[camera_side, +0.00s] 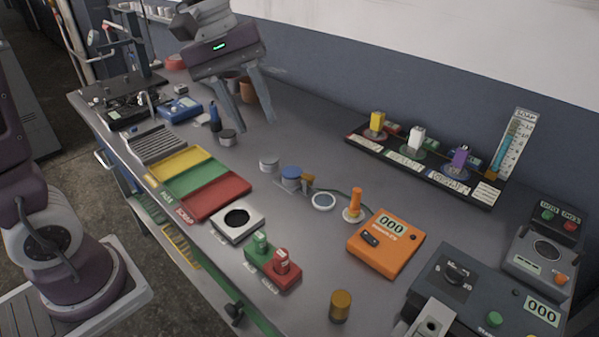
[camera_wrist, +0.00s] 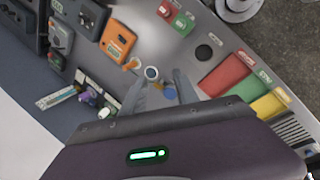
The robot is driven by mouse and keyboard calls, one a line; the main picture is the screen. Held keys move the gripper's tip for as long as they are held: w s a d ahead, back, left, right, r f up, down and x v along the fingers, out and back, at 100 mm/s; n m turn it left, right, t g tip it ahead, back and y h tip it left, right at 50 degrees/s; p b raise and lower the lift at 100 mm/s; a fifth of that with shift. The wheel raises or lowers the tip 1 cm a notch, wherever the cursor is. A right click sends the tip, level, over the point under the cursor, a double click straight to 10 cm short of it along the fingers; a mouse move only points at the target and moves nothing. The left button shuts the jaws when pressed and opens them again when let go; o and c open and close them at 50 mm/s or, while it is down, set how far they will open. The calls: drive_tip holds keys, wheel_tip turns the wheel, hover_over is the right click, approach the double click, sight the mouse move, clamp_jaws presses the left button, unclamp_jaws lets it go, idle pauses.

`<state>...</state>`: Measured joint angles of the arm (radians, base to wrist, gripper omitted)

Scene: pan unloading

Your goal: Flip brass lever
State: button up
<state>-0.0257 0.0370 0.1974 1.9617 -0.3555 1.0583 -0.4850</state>
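No part is clearly a brass lever. A small brass-brown piece (camera_side: 308,178) shows beside a blue-topped round part (camera_side: 291,174) in the middle of the bench; it is too small to tell whether it is a lever. A short brass-coloured cylinder (camera_side: 340,305) stands upright at the front of the bench. My gripper (camera_side: 256,125) is open and empty, above the back left of the bench, apart from both. In the wrist view my gripper (camera_wrist: 160,75) has its fingers spread, with the blue-topped part (camera_wrist: 170,93) partly hidden between them.
A white-ringed round part (camera_side: 323,202), an orange stick on a base (camera_side: 355,205) and an orange box (camera_side: 386,243) stand right of the middle. Yellow, green and red trays (camera_side: 217,197) lie left. A black rack (camera_side: 425,168) stands at the back. The bench between is partly clear.

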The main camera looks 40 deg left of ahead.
drive_tip(key=w+a+f+n+g+h, duration=0.1)
drive_tip(key=w+a+f+n, duration=0.2)
drive_tip(key=w+f+n, duration=0.5)
drive_tip(key=g, duration=0.1)
approach(308, 176)
drive_tip(key=x, duration=0.6)
drive_tip(key=shift+f, duration=0.4)
drive_tip(key=shift+d+f, duration=0.2)
drive_tip(key=shift+f, duration=0.25)
clamp_jaws()
